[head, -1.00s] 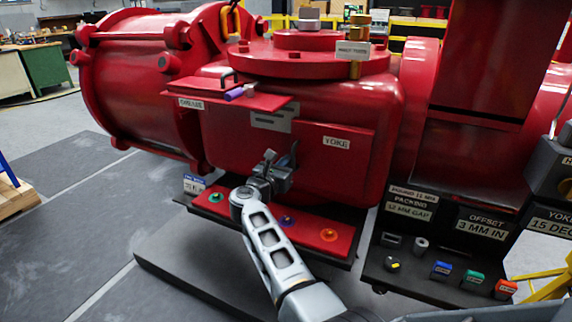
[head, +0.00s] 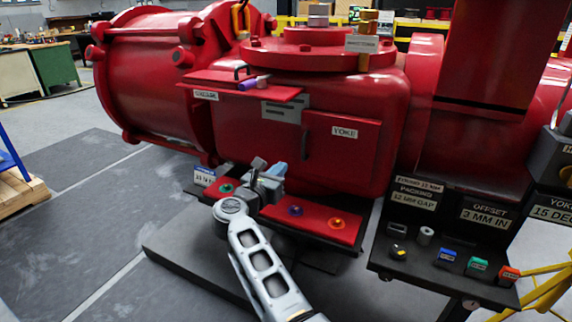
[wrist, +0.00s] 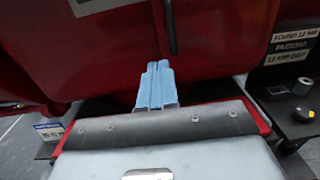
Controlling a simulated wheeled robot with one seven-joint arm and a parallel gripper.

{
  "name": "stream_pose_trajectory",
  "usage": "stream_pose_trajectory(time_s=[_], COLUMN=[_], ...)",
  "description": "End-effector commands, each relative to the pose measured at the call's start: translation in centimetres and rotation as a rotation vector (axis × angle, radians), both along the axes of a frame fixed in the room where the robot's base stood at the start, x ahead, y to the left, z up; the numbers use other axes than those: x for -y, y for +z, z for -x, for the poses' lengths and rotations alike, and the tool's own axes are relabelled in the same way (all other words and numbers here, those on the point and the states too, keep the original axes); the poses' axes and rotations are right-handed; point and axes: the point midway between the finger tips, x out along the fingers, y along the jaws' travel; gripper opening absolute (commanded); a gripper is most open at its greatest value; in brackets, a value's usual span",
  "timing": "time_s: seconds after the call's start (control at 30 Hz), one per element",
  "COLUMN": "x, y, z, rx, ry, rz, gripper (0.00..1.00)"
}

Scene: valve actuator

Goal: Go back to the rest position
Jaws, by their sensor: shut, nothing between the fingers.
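My gripper (head: 276,172) is in front of the red valve body, just above the red shelf with coloured pieces. It is shut and empty. In the wrist view its two light-blue fingers (wrist: 157,80) lie together, pointing toward the red body. The red valve actuator (head: 350,110) fills the middle of the head view, with a panel labelled YOKE (head: 344,132). My wrist hides part of the red shelf (head: 310,220).
A dark tray (head: 425,278) at right holds a knob and several coloured blocks. A purple cylinder (head: 248,84) lies on the upper red ledge. Grey floor is open at left.

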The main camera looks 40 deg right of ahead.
Motion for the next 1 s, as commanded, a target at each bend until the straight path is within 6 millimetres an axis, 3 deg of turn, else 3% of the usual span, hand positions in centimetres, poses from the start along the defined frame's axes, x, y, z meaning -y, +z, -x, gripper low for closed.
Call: stream_pose_trajectory(time_s=[0.23, 0.63, 0.77, 1.0], x=[-2.6, -2.6, -1.9, -2.3], y=[0.0, -0.1, -0.2, 0.2], z=[0.9, 1.9, 4.3, 11.1], rx=[0.000, -0.030, -0.135, -0.460], ry=[0.000, 0.006, 0.035, 0.117], rz=[0.000, 0.039, 0.180, 0.587], gripper=[0.00, 0.00, 0.00, 0.00])
